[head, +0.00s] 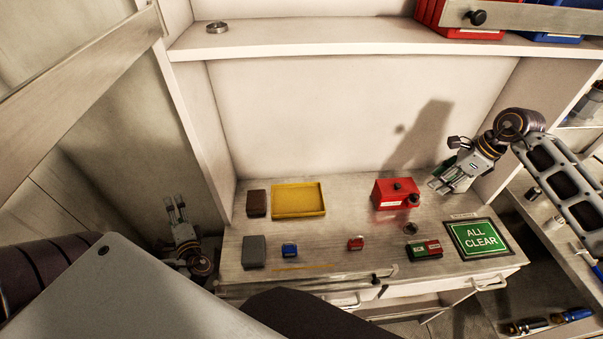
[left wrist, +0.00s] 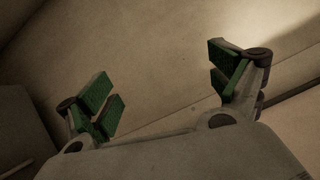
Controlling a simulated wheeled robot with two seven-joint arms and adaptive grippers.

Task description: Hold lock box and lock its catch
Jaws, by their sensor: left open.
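My left gripper (head: 175,203) is low, left of the worktop, open and empty. Its spread green-padded fingers (left wrist: 165,92) show in the left wrist view, with nothing between them.
A yellow tray (head: 298,213), brown block (head: 257,204), grey block (head: 254,251) and small blue (head: 289,250) and red (head: 355,243) items lie on the worktop. An ALL CLEAR sign (head: 479,239) is at right. A shelf (head: 330,44) hangs above. The worktop's middle is mostly clear.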

